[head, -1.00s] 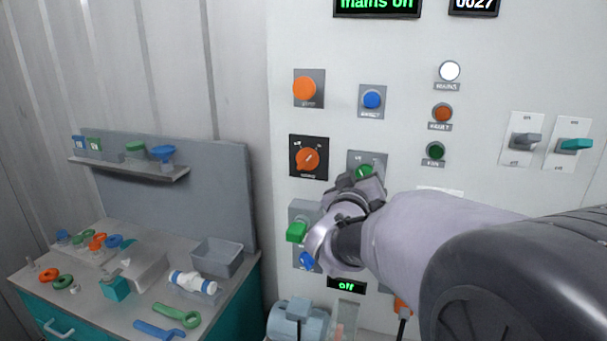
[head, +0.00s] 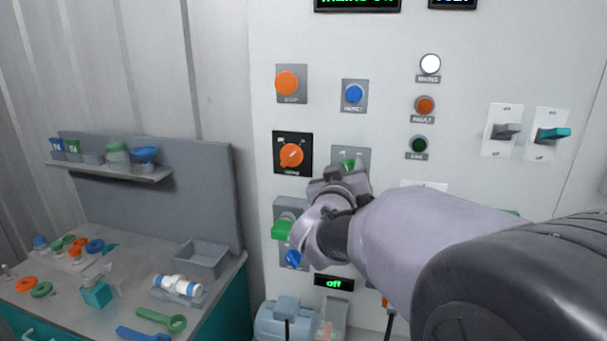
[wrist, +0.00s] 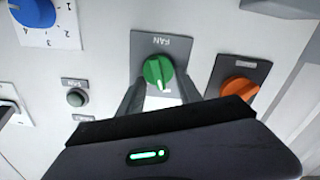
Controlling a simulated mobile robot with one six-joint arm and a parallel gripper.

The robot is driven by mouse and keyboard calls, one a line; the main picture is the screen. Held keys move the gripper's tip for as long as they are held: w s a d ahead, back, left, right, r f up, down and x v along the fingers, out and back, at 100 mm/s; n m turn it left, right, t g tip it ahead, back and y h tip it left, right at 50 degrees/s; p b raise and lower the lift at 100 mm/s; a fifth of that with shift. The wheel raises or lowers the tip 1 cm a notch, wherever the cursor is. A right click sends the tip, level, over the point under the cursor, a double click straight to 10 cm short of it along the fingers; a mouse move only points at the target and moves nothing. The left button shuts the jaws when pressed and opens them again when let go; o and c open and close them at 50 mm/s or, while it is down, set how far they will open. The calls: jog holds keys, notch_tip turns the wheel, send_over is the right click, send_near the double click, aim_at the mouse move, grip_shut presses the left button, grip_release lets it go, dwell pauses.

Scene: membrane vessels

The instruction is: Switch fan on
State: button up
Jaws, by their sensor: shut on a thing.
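The fan switch is a green rotary knob (wrist: 158,70) on a grey plate marked FAN (wrist: 143,47), which appears upside down in the wrist view. In the head view the plate (head: 365,156) is partly hidden behind my gripper (head: 347,176). My gripper's two fingers (wrist: 159,88) are on either side of the green knob and shut on it. The knob's white pointer mark shows at its lower edge in the wrist view. The green FAN lamp (head: 419,144) looks dark. A small display below (head: 334,283) reads "off".
An orange rotary knob (head: 291,155) is left of the fan switch, with an orange button (head: 287,83) and a blue button (head: 354,94) above. Two lever switches (head: 507,131) are at right. A bench with loose parts and a grey bin (head: 203,259) stands at left.

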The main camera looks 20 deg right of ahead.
jog(key=shift+s+d+f+m+b, duration=0.15)
jog(key=shift+m+b, duration=0.95)
jog(key=shift+m, duration=0.55)
jog(key=shift+s+d+r+m+b, duration=0.1)
jog(key=shift+d+m+b, duration=0.05)
jog(key=shift+m+b, duration=1.2)
jog(key=shift+s+d+f+m+b, duration=0.15)
jog(key=shift+m+b, duration=0.7)
jog(key=shift+m, duration=1.05)
jog(key=shift+w, duration=0.1)
jog(key=o, duration=1.4)
jog(key=shift+c, duration=0.2)
jog(key=shift+r, duration=0.1)
jog(key=p+v, duration=0.4)
jog(key=v, duration=1.3)
jog(key=shift+a, duration=0.2)
